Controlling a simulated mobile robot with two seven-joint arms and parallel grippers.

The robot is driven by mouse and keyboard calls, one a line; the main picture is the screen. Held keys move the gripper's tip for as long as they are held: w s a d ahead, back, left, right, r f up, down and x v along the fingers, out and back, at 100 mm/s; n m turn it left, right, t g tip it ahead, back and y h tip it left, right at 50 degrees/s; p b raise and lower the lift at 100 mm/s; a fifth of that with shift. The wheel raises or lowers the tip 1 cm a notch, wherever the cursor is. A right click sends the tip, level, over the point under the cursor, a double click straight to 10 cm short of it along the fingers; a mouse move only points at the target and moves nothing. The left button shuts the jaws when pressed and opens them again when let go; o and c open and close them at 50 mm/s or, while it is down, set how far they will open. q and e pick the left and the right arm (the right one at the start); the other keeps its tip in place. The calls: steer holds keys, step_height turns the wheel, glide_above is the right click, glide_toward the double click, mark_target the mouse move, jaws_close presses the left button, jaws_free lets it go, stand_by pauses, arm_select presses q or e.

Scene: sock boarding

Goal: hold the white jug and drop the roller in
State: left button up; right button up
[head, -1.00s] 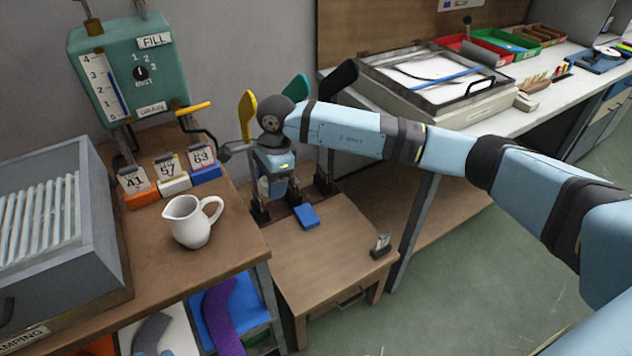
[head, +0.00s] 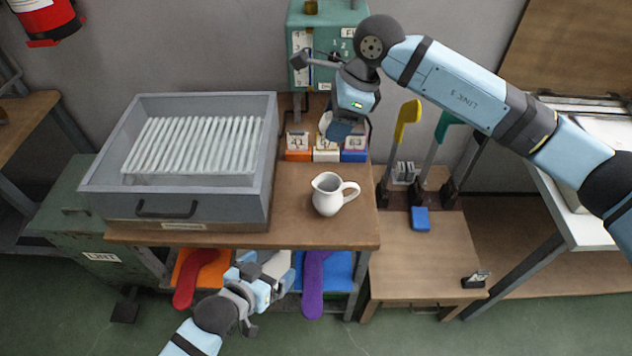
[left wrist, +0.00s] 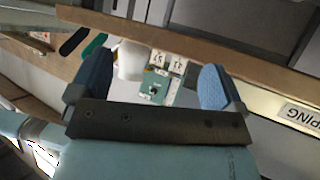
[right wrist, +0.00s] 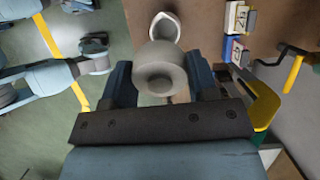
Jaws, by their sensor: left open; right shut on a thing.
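The white jug (head: 328,194) stands upright on the brown bench near its front right edge, handle to the right. It also shows in the left wrist view (left wrist: 130,60) and in the right wrist view (right wrist: 165,27). My right gripper (head: 341,131) is above the bench, behind the jug. It is shut on a pale grey roller (right wrist: 160,72), which appears between its fingers in the right wrist view, apart from the jug. My left gripper (head: 268,264) is open and empty, in front of and below the bench edge, left of the jug.
A grey tray box (head: 100,190) with white rods fills the bench's left. Numbered cards (head: 297,142) on coloured blocks stand behind the jug, below the green dispenser (head: 298,20). Yellow (head: 407,115) and green levers rise at right. Coloured socks (head: 314,285) lie on the shelf below.

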arm_select(q)
steer(key=w+d+r, duration=0.2)
steer(key=w+d+r+m+h, duration=0.1)
steer(key=w+r, duration=0.1)
steer(key=w, duration=0.1)
steer(key=w+d+r+m+h, duration=0.1)
steer(key=w+d+r, duration=0.1)
steer(key=shift+w+d, duration=0.25)
steer(key=shift+d, duration=0.05)
steer(key=m, duration=0.2)
glide_toward(336, 182)
steer(key=shift+h, duration=0.3)
steer(key=x, duration=0.7)
steer(key=shift+w+a+f, duration=0.15)
steer(key=shift+w+f, duration=0.05)
steer(key=shift+w, duration=0.2)
steer(key=c, duration=1.1)
steer(key=shift+f, duration=0.1)
arm_select(e)
step_height(336, 182, down, 10)
steer(key=shift+f, duration=0.2)
steer(key=o, duration=1)
steer(key=shift+f, duration=0.1)
